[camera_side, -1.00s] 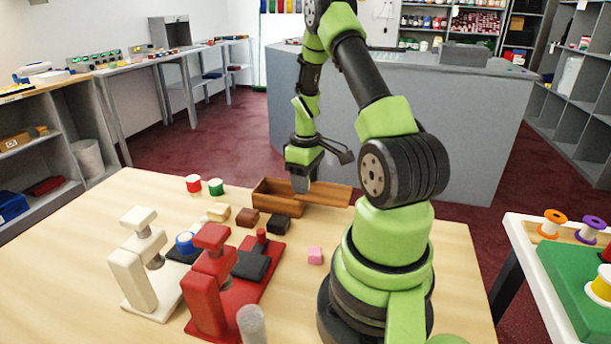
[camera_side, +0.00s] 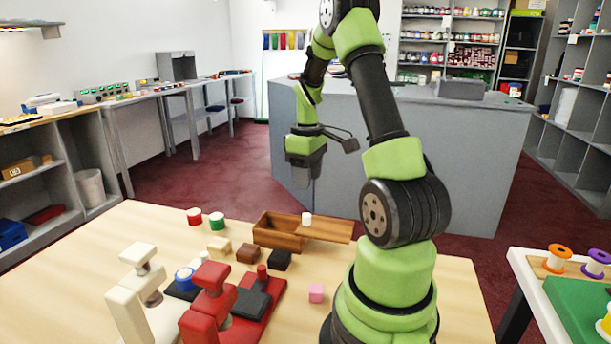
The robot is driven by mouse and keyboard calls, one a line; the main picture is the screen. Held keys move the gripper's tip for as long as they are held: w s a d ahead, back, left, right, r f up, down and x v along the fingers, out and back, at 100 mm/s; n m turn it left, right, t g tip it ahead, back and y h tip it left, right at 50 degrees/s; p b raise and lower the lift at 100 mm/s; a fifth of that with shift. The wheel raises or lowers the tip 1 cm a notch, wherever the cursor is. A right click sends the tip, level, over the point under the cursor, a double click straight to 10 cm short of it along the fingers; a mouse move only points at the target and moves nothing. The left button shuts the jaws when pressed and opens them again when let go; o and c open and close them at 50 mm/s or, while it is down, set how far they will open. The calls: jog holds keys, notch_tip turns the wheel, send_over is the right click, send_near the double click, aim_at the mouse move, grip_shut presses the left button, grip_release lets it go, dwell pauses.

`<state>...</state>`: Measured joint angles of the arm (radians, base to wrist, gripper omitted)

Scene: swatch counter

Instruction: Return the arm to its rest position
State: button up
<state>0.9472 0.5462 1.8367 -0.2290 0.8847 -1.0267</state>
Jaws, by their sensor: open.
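My gripper (camera_side: 306,182) hangs in the air above and behind the wooden box (camera_side: 277,232), pointing down. It is open and holds nothing that I can see; its fingers look small and dark against the grey counter. The box stands at the far edge of the wooden table (camera_side: 400,285), with a flat wooden lid (camera_side: 328,229) reaching out to its right. A small white cylinder (camera_side: 307,219) stands at the lid's left end, below my gripper. My arm rises from its base at the right of the table.
A white press (camera_side: 140,285) and a red press (camera_side: 212,300) stand at the front left. A side table (camera_side: 545,285) with spools is at the right.

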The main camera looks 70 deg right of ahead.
jog(key=w+a+r+m+t, duration=0.1)
jog(key=w+a+r+t, duration=0.25)
jog(key=a+r, duration=0.95)
jog(key=s+a+r+m+t+y, duration=0.1)
jog(key=s+a, duration=0.6)
jog(key=a, duration=0.8)
jog(key=r+t+y, duration=0.1)
jog(key=t, duration=0.1)
jog(key=shift+s+t, duration=0.2)
jog(key=shift+t, duration=0.15)
